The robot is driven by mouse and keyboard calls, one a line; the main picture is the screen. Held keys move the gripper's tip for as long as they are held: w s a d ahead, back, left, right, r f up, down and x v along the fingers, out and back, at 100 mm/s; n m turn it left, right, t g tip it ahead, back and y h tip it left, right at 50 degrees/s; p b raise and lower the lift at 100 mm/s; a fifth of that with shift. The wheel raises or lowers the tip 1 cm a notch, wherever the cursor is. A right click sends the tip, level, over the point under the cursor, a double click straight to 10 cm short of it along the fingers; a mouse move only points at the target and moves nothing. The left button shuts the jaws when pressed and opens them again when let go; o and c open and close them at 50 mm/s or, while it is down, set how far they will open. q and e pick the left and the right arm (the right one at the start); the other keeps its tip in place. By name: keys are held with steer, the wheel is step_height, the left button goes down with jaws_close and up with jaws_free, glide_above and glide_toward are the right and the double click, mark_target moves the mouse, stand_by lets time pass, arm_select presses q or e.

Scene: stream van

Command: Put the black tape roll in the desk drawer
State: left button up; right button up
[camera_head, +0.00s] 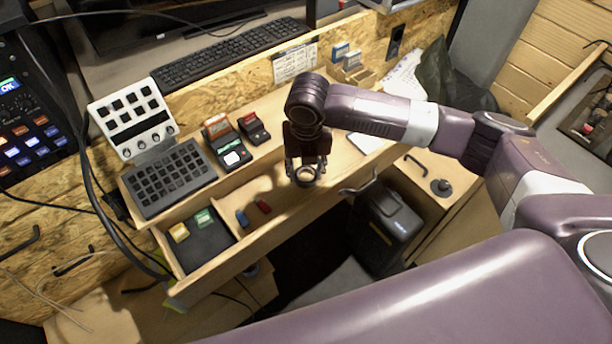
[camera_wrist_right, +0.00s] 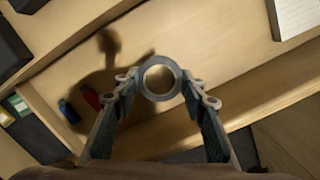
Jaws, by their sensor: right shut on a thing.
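The tape roll (camera_head: 305,183) is a small dark ring held upright-open between the fingertips of my right gripper (camera_head: 306,165). In the right wrist view the roll (camera_wrist_right: 160,98) shows as a grey ring with wood visible through its hole, and the right gripper (camera_wrist_right: 160,90) is shut on it. The desk drawer (camera_head: 262,240) is pulled open below the desktop. The gripper and roll are over the right part of the drawer, and their shadow falls on its wooden floor. The exact height above it is hard to tell. My left gripper is not in view.
In the drawer's left part lies a dark tray (camera_head: 208,250) with yellow and green items; a blue item (camera_head: 242,219) and a red item (camera_head: 263,206) lie beside it. A button panel (camera_head: 170,178) stands on the desktop. A black bin-like case (camera_head: 385,232) stands right of the drawer.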

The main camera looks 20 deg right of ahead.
steer(key=shift+f, duration=1.3)
steer(key=shift+f, duration=0.1)
steer(key=o, duration=1.1)
steer(key=r, duration=0.4)
steer(key=s+r, duration=0.1)
steer(key=r, duration=0.7)
steer(key=shift+s+a+r, duration=0.1)
steer(key=shift+s+a, duration=0.05)
steer(key=shift+s, duration=0.05)
